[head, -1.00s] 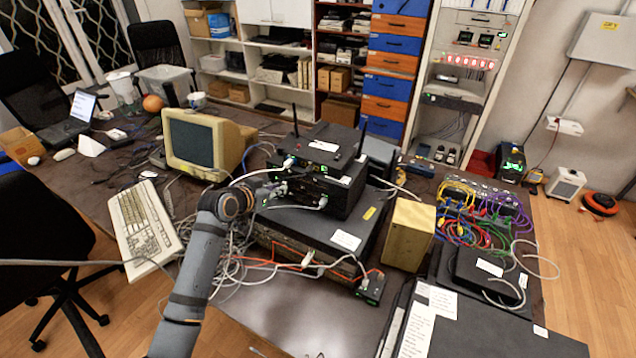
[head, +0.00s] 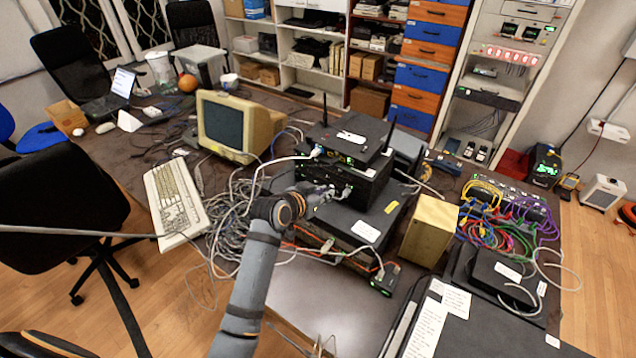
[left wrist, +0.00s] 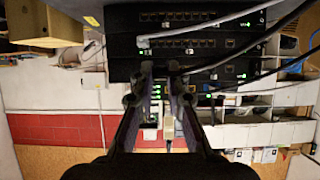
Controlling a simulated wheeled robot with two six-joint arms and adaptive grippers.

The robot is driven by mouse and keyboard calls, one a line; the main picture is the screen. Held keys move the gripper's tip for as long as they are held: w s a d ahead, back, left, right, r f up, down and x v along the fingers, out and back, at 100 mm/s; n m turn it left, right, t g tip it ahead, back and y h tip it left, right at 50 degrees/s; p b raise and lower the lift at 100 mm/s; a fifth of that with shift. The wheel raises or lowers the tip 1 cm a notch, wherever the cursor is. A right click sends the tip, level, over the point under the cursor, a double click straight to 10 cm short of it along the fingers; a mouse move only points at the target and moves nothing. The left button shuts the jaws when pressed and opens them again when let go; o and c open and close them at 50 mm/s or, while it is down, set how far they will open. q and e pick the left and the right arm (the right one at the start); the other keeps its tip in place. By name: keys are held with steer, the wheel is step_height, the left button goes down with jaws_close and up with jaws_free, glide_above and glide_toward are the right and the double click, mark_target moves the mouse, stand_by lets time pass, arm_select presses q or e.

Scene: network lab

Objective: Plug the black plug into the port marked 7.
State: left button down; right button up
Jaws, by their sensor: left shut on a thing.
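My left gripper (head: 328,193) is shut at the front of a stack of black network boxes (head: 352,185). In the left wrist view its fingertips (left wrist: 160,68) are close together, just in front of the lower rows of ports. The black plug is not clearly visible; the dark tips hide what they grip. In that view rows of ports (left wrist: 180,44) with small number labels run across the box fronts. I cannot read a 7. A pale plug (left wrist: 145,41) on a grey cable sits at the left of one row. My right gripper is not in view.
Loose grey cables (head: 232,205) lie left of the stack, beside a keyboard (head: 175,197) and an old monitor (head: 228,125). A tan box (head: 430,232) stands close on the right. Colored cables (head: 490,215) lie beyond it.

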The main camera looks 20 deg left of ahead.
mark_target(328, 187)
arm_select(q)
steer(key=shift+w+a+f+b, duration=0.1)
steer(key=shift+w+f+b, duration=0.2)
steer(key=shift+w, duration=0.15)
steer(key=shift+w+d+b, duration=0.25)
steer(key=shift+w+b, duration=0.15)
steer(key=shift+w, duration=0.2)
steer(key=shift+w+d+b, duration=0.25)
steer(key=shift+w+b, duration=0.1)
steer(key=shift+w, duration=0.2)
steer(key=shift+w+d+r+b, duration=0.1)
steer(key=shift+w+d+b, duration=0.2)
steer(key=shift+w, duration=0.45)
steer(key=c, duration=1.9)
jaws_free()
jaws_close()
steer(key=shift+r, duration=0.1)
